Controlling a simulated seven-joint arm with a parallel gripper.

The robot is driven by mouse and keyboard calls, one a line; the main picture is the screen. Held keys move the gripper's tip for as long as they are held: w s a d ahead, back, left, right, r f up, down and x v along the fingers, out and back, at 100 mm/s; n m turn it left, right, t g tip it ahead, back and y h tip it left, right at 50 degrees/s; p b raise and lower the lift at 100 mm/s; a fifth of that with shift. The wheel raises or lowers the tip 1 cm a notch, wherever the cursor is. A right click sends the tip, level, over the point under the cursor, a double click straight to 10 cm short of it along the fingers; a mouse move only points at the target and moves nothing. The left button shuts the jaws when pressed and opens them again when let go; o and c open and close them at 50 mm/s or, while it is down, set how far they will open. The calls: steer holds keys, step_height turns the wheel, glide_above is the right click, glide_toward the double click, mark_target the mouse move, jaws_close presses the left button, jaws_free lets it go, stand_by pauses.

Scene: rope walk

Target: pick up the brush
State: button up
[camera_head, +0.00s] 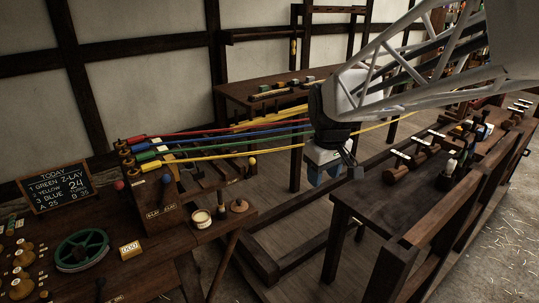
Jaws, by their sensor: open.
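I cannot pick out the brush for certain in the head view. A small dark upright thing with a pale tip (450,168) stands on the right bench, too small to identify. My gripper (345,164) is open and points down in the middle of the view, left of the right bench's near end. Nothing shows between its fingers. Part of it is dark against the dark bench and hard to make out.
The right bench (375,210) holds wooden tools and small jars. Coloured ropes (230,139) stretch from a post toward my arm. The left table holds a green wheel (82,250), a pale pot (201,218), a yellow block (131,250) and a chalkboard (54,188).

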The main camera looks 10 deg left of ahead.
steer(key=w+a+f+n, duration=0.3)
steer(key=w+a, duration=0.4)
steer(key=a, duration=0.1)
steer(key=n+g, duration=0.1)
steer(key=n, duration=0.6)
glide_above(218, 190)
steer(key=f, duration=0.9)
steer(key=d+f, duration=0.1)
steer(key=f, duration=0.3)
steer(key=shift+f, duration=0.3)
steer(key=shift+a+f, duration=0.3)
steer(key=shift+a, duration=0.15)
steer(key=shift+w+f, duration=0.1)
steer(key=shift+f, duration=1.2)
